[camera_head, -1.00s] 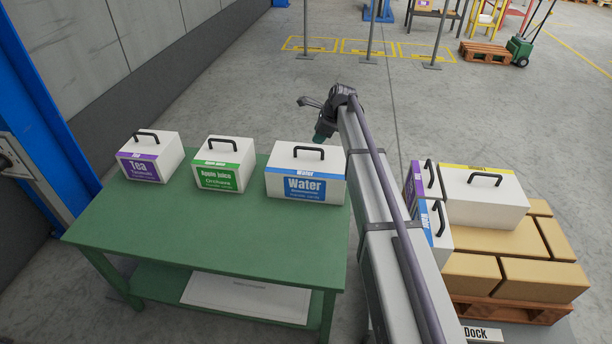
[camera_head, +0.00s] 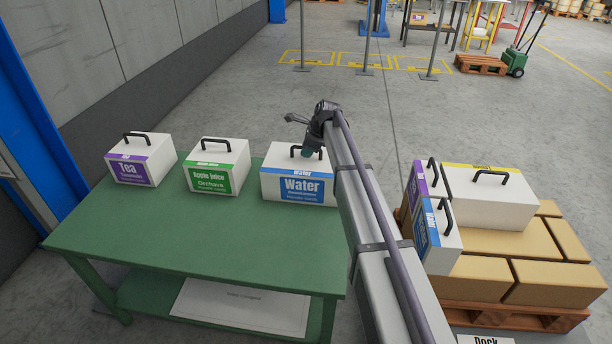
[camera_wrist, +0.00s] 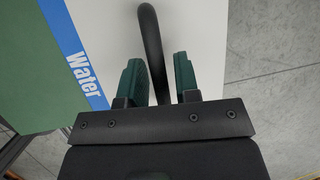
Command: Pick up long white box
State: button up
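A long white box labelled Water (camera_head: 272,188), with a blue stripe and a black handle on top, stands at the right end of the green table (camera_head: 200,235). My gripper (camera_head: 309,153) is at its handle in the head view. In the wrist view, my two teal fingers (camera_wrist: 160,78) are apart, with the Water box's black handle (camera_wrist: 150,35) between them. A gap shows beside the handle, so the gripper looks open. The box's white top (camera_wrist: 208,40) lies below. Another long white box (camera_head: 490,205), with a yellow stripe, lies on the pallet stack at right.
White Tea (camera_head: 140,168) and Apple Juice (camera_head: 217,165) boxes stand left of the Water box. Two narrow white boxes with handles stand on the cardboard stack (camera_head: 505,245) at right, close to my arm. The table front is clear.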

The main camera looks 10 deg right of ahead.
grip_shut()
dwell(1.1)
